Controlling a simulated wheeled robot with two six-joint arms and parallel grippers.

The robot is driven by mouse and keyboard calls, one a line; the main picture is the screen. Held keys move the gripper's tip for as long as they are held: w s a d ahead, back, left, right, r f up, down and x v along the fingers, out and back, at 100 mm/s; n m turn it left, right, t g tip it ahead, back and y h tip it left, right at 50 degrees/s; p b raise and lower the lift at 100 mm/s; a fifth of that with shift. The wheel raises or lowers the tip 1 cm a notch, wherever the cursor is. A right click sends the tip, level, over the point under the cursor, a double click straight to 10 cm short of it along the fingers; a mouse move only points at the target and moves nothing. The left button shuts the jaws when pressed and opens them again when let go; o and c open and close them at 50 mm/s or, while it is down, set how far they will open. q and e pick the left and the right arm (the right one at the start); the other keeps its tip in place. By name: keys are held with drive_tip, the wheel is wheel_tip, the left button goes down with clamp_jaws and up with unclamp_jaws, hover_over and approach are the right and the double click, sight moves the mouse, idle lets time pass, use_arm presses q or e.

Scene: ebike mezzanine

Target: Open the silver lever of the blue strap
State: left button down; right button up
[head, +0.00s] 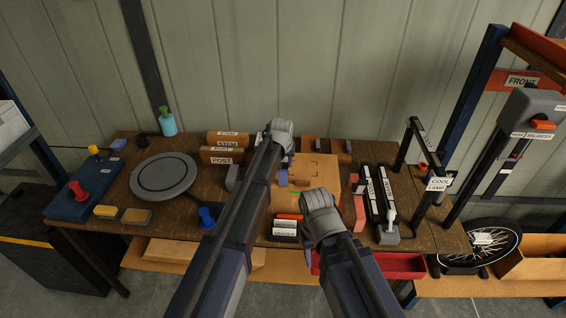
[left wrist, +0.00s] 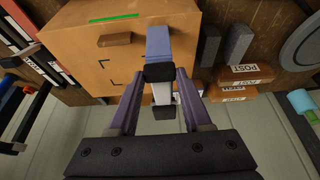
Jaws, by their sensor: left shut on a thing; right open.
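The blue strap (left wrist: 158,42) lies over a tan board (left wrist: 80,55) and shows as a small blue piece in the head view (head: 283,178). Below a black block on it, the silver lever (left wrist: 162,94) ends in a black tip. My left gripper (left wrist: 160,76) has its fingers on both sides of the lever's upper part by the black block, and is shut on the lever. In the head view my left gripper (head: 280,128) is at the board's back left, its fingertips hidden. My right gripper (head: 321,205) is open and empty near the board's front edge, its fingertips largely hidden.
A grey round plate (head: 163,176) and labelled blocks (head: 226,156) stand left on the workbench (head: 130,205). Black labelled bars (head: 375,200), a black frame (head: 410,160) and a red bin (head: 385,265) are to the right. The wall closes off the back.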

sight(283, 162)
use_arm(q)
drive_tip(key=shift+w+r+g+p, duration=0.35)
drive_tip(key=shift+r+p, duration=0.3)
drive_tip(key=shift+p, duration=0.25)
drive_tip(key=shift+w+r+g+p, duration=0.45)
drive_tip(key=shift+r+g+p, duration=0.3)
drive_tip(key=shift+g+p, duration=0.45)
drive_tip(key=shift+w+r+g+p, duration=0.45)
drive_tip(key=shift+r+g+p, duration=0.15)
drive_tip(key=shift+g, duration=0.35)
drive_tip(key=shift+w+r+g, duration=0.35)
drive_tip(key=shift+r+g, duration=0.05)
drive_tip(key=shift+g, duration=0.5)
drive_tip(key=shift+c, duration=1.6)
unclamp_jaws()
drive_tip(key=shift+p, duration=0.3)
